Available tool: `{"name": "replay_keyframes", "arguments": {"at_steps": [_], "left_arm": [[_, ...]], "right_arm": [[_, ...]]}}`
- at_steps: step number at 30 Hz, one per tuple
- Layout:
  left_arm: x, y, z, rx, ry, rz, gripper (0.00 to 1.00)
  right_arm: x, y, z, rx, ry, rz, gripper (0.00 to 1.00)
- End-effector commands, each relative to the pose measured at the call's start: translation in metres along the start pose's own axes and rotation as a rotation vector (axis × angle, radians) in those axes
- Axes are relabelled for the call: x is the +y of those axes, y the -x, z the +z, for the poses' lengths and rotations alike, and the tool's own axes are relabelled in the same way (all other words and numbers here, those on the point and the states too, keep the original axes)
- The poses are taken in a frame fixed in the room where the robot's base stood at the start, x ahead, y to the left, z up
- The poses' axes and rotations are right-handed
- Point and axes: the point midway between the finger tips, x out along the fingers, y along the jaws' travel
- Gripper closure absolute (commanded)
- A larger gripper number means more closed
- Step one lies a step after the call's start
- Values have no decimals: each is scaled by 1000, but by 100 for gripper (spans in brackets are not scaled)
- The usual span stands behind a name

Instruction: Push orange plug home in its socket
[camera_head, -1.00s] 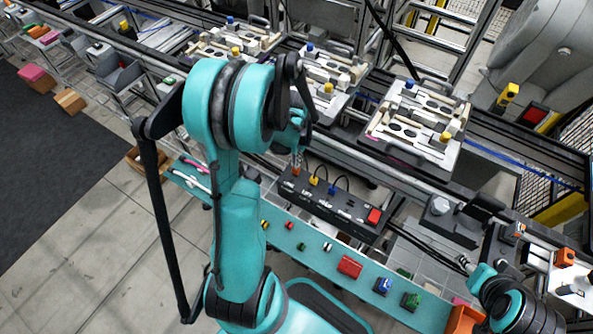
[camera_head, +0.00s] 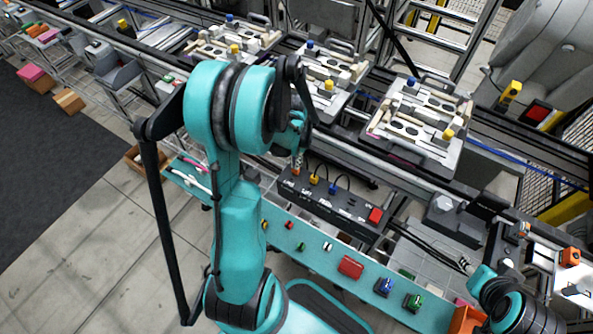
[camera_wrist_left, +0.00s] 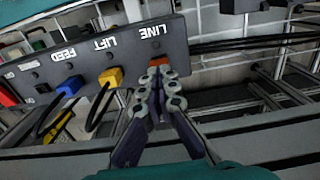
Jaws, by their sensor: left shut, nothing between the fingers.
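The orange plug (camera_wrist_left: 160,62) is at the socket marked LINE on the dark connector box (camera_wrist_left: 120,46). It is mostly hidden behind my fingertips, and I cannot tell how deep it sits. In the head view a small part of the orange plug (camera_head: 296,171) shows at the box's left end. My left gripper (camera_wrist_left: 160,76) is shut with nothing between its fingers. Its tips are right at the plug's outer end and seem to touch it. In the head view the left gripper (camera_head: 298,152) is partly hidden by my arm.
A yellow plug (camera_wrist_left: 111,77) and a blue plug (camera_wrist_left: 68,86) with black cables sit beside it at LIFT and FEED. A red button (camera_head: 374,215) is at the box's right end. A teal shelf (camera_head: 320,262) with small coloured parts lies in front; rails run behind.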

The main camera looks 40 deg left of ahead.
Motion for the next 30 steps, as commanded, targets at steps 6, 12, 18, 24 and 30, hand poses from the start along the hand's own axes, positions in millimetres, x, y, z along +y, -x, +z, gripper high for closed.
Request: {"name": "replay_keyframes", "arguments": {"at_steps": [6,12,18,24,30], "left_arm": [[0,1,0,0,0,0,100],[0,7,0,0,0,0,100],[0,24,0,0,0,0,100],[0,41,0,0,0,0,100],[0,58,0,0,0,0,100]], "right_arm": [[0,1,-1,0,0,0,60],[0,4,-3,0,0,0,60],[0,15,-11,0,0,0,60],[0,25,-18,0,0,0,60],[0,35,-25,0,0,0,60]]}}
